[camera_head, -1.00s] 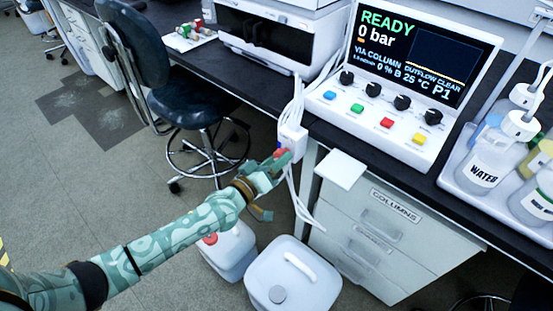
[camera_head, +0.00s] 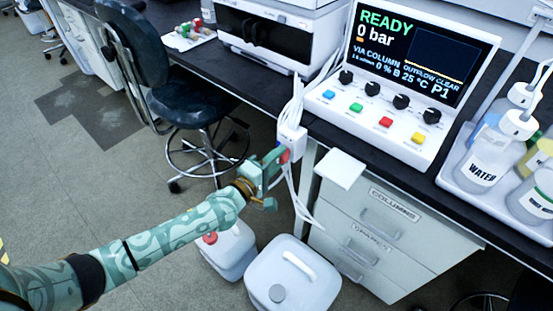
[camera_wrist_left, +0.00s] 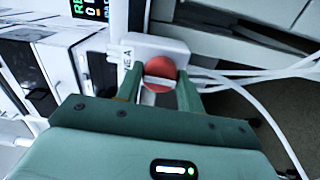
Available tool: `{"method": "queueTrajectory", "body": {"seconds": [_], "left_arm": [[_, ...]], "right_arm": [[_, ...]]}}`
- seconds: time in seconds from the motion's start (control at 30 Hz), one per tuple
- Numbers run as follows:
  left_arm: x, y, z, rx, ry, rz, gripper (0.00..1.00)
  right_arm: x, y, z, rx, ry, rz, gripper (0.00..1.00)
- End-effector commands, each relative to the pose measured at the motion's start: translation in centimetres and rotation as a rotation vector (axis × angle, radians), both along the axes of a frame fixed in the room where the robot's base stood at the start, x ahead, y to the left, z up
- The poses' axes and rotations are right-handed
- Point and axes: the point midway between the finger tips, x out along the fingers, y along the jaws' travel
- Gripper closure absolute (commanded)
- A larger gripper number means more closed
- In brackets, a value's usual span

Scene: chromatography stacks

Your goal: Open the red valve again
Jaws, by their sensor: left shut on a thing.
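The red valve (camera_wrist_left: 160,72) is a round red knob with a pale bar across it, on a white box (camera_wrist_left: 135,46) with tubes. In the left wrist view it sits between the two fingers of my left gripper (camera_wrist_left: 160,88), which is shut on it. In the head view the left gripper (camera_head: 276,158) reaches the white valve box (camera_head: 291,140) at the bench edge, and a bit of the red knob (camera_head: 285,156) shows beside the fingers. My right gripper is not in view.
White tubes (camera_head: 297,100) hang around the valve box. A control panel (camera_head: 390,124) with coloured buttons reads READY and 0 bar. Two white canisters (camera_head: 318,268) stand on the floor below. A chair (camera_head: 190,95) stands to the left, and bottles (camera_head: 484,165) stand at the right.

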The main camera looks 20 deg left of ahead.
Motion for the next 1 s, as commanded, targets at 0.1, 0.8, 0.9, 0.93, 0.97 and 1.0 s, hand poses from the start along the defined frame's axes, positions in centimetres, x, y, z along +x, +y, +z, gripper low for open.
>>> {"method": "queueTrajectory", "body": {"seconds": [0.1,0.8,0.9,0.93,0.97,1.0], "left_arm": [[-0.06,0.06,-0.21,-0.03,0.015,0.0,0.85],[-0.07,0.05,-0.19,-0.058,0.025,0.0,0.4],[-0.04,0.03,-0.14,-0.057,0.024,0.0,0.4],[-0.04,0.03,-0.13,-0.057,0.024,0.0,0.4],[-0.03,0.03,-0.11,-0.058,0.023,0.0,0.4],[-0.03,0.03,-0.1,-0.058,0.023,0.0,0.4]], "right_arm": [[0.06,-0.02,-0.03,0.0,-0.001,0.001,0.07],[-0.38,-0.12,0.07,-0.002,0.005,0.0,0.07],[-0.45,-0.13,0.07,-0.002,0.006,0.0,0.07],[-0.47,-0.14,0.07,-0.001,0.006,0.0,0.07],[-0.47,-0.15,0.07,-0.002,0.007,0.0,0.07],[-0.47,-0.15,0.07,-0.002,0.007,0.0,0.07]]}}
